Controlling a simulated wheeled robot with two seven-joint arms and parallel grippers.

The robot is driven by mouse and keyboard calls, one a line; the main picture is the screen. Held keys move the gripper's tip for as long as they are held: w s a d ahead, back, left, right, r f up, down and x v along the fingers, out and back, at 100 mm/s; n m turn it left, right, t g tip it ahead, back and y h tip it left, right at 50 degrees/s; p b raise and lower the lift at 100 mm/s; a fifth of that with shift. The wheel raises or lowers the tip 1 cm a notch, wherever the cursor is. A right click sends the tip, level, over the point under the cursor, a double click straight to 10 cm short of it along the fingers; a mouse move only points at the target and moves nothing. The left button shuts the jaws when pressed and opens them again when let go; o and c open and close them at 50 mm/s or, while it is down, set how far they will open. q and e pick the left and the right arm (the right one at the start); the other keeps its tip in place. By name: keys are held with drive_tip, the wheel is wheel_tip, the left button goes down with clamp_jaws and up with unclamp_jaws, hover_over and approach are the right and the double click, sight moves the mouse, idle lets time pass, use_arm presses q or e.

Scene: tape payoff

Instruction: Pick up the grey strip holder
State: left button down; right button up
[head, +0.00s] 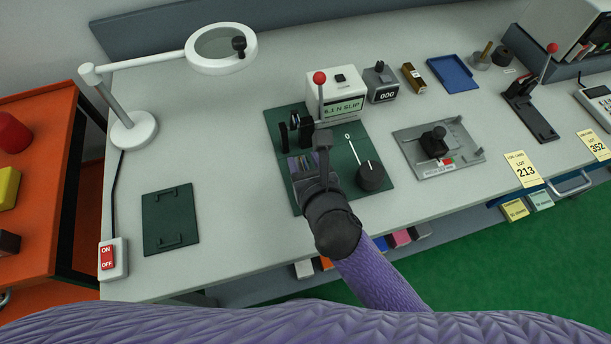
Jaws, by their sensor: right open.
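My right gripper (310,165) reaches in from the bottom over the dark green plate (378,200) of the tape payoff unit. It is open, with its fingers pointing away from me. A small grey piece with thin coloured strips (301,163) shows at its fingers; it may be the grey strip holder, but the gripper partly covers it. I cannot tell whether the fingers touch it. My left gripper is not in view.
The white display box (347,83) with a red-knobbed lever and the black dial (371,175) stand close to the right gripper. A grey fixture (470,155) lies to the right. An empty green plate (168,220) lies left; bench between is clear.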

clamp_jaws()
drive_tip(key=shift+r, duration=0.1)
idle(0.3)
